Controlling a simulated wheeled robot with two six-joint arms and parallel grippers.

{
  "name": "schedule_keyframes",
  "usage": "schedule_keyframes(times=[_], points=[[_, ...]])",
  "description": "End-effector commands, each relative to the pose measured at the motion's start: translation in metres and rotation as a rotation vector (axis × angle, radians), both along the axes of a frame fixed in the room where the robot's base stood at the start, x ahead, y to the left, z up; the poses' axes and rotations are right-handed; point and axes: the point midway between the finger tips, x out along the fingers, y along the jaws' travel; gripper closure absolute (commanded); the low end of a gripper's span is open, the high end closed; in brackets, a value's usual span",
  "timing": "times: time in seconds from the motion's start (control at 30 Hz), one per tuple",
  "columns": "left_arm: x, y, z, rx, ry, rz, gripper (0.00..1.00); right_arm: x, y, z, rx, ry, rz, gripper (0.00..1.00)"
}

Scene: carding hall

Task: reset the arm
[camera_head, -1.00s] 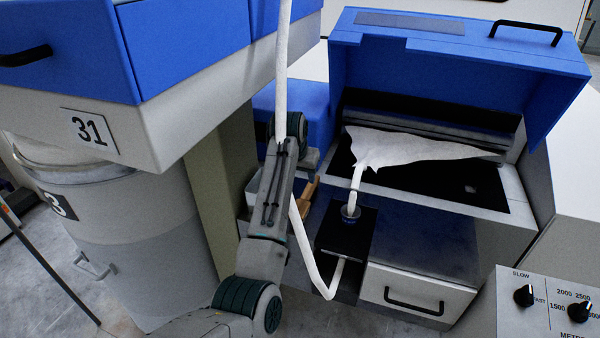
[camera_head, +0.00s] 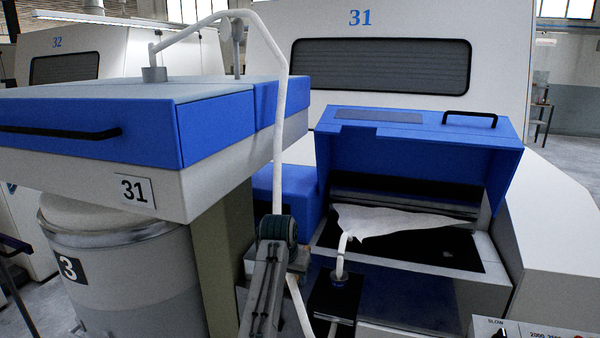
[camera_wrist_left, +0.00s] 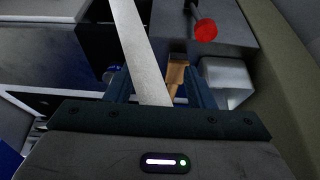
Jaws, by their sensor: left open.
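My left arm (camera_head: 265,285) rises from the bottom edge in the head view, in front of the carding machine, left of the black block where the web is drawn into a strand. Its gripper fingers are hidden behind the arm there. In the left wrist view my left gripper (camera_wrist_left: 158,69) has its two blue fingers apart. A white sliver strand (camera_wrist_left: 143,45) crosses the space before the fingers; whether it touches them I cannot tell. A wooden-coloured object (camera_wrist_left: 177,74) shows beyond, near the right finger, apparently not held. My right gripper is out of view.
The sliver (camera_head: 283,110) hangs from the overhead guide past my arm. A blue-and-white coiler head (camera_head: 241,150) and a grey can (camera_head: 140,275) stand left. The open blue cover (camera_head: 420,155) is right. A red knob (camera_wrist_left: 205,29) and pale container (camera_wrist_left: 227,82) show in the wrist view.

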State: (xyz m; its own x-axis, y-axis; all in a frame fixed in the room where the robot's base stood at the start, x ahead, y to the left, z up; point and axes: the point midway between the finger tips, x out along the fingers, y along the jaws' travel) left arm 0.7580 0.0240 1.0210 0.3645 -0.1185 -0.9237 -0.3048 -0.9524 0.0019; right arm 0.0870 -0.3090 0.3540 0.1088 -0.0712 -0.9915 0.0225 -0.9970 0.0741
Motion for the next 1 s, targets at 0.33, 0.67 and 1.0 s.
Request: schedule_keyframes(times=[0.33, 0.67, 1.0], points=[[-0.026, 0.037, -0.05, -0.014, 0.018, 0.062, 0.51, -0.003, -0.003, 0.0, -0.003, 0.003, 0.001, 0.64], [-0.089, 0.097, -0.123, -0.02, 0.037, 0.159, 0.51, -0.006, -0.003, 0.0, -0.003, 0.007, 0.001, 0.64], [-0.239, 0.185, -0.201, 0.024, 0.053, 0.272, 0.51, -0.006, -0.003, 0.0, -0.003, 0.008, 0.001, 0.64]])
